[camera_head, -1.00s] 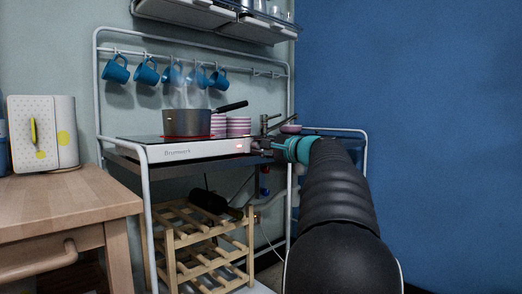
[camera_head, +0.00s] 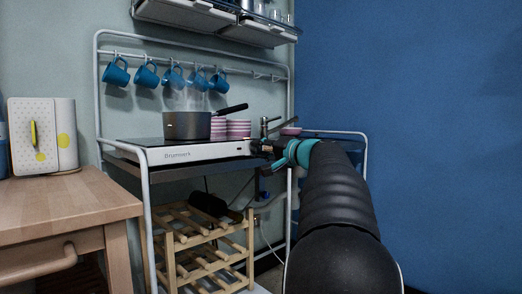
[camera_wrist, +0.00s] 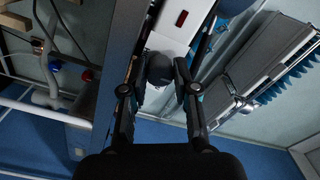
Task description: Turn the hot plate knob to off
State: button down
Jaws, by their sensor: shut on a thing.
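The hot plate (camera_head: 205,152) is a white-fronted unit with a black top, on the rack. Its front indicator window (camera_head: 239,149) looks dark in the head view; in the wrist view the window (camera_wrist: 181,18) is dull red. The round dark knob (camera_wrist: 160,68) sits at the panel's end, between my fingers. My gripper (camera_head: 266,148) reaches the right end of the panel in the head view and hides the knob there. In the wrist view my gripper (camera_wrist: 157,74) is shut on the knob, one finger on each side. The knob's pointer mark cannot be made out.
A grey pot (camera_head: 187,126) with a black handle stands on the hot plate, faint steam above it. Striped pink bowls (camera_head: 238,128) and a tap (camera_head: 265,127) are close behind my gripper. Blue mugs (camera_head: 146,72) hang above. A wooden rack (camera_head: 205,250) stands below.

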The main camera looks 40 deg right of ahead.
dwell(0.4)
jog(key=c, duration=0.9)
grip_release()
jog(key=shift+s, duration=0.1)
jog(key=s, duration=0.8)
jog(key=s+d, duration=0.1)
jog(key=s, duration=0.2)
jog(key=shift+s, duration=0.4)
